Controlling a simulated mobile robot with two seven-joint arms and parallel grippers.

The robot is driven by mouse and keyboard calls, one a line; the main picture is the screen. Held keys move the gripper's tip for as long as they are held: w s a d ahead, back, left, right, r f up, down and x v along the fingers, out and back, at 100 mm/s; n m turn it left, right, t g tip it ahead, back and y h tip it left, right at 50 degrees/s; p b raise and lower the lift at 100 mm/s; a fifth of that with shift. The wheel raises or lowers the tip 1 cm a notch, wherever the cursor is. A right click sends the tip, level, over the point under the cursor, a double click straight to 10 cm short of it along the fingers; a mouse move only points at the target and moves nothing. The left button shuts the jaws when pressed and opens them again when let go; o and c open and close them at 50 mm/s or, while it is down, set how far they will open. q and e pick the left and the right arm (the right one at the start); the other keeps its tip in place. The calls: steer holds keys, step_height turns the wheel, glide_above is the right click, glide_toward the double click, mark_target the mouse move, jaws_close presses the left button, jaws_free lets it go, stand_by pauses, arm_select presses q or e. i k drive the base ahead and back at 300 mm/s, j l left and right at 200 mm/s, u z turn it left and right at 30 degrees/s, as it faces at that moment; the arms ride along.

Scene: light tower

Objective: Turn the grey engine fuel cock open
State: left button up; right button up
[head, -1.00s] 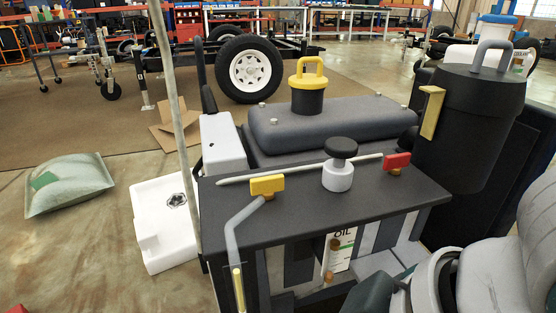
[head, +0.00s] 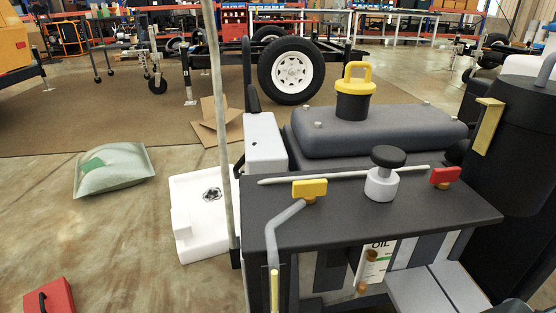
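I cannot pick out a grey-handled fuel cock in the head view. On the dark top plate (head: 345,228) of the machine are a yellow lever (head: 310,188) on a brass fitting and a red lever (head: 445,176) at the right. A white knob with a black cap (head: 381,184) stands between them. A grey bent pipe (head: 283,226) runs down from near the yellow lever. Brass fittings (head: 371,256) show below the plate, in front of a white oil label. Neither gripper is in view.
A dark grey tank with a yellow-handled cap (head: 354,92) lies behind the plate. A black cylinder (head: 515,150) stands at the right. A pale pole (head: 221,130) rises at the left. A white block (head: 195,222), a sack (head: 114,171) and a red box (head: 50,298) are on the floor.

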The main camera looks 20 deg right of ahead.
mark_target(441, 177)
steer(key=z, duration=1.5)
